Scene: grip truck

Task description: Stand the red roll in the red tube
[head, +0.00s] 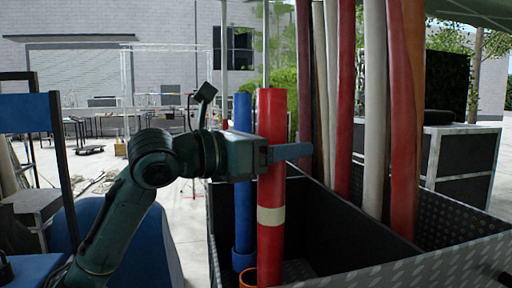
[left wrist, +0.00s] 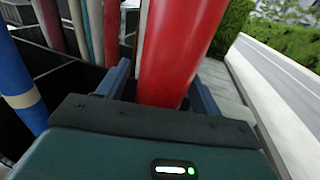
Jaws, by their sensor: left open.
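The red roll (head: 271,230), with a cream band, stands nearly upright at the middle of the head view. Its lower end is cut off by the picture's bottom edge. An orange-red tube rim (head: 247,279) shows beside and partly behind its lower part; I cannot tell whether the roll is inside it. My left gripper (head: 294,152) is open around the roll's upper part, one finger crossing in front of it. In the left wrist view the red roll (left wrist: 178,50) lies between the two fingers. My right gripper is not in view.
A blue roll (head: 243,170) stands in a blue tube (head: 243,261) just left of the red roll. Several tall red, white and brown rolls (head: 374,110) stand in the dark truck bin on the right. The bin's metal edge (head: 440,262) runs across the lower right.

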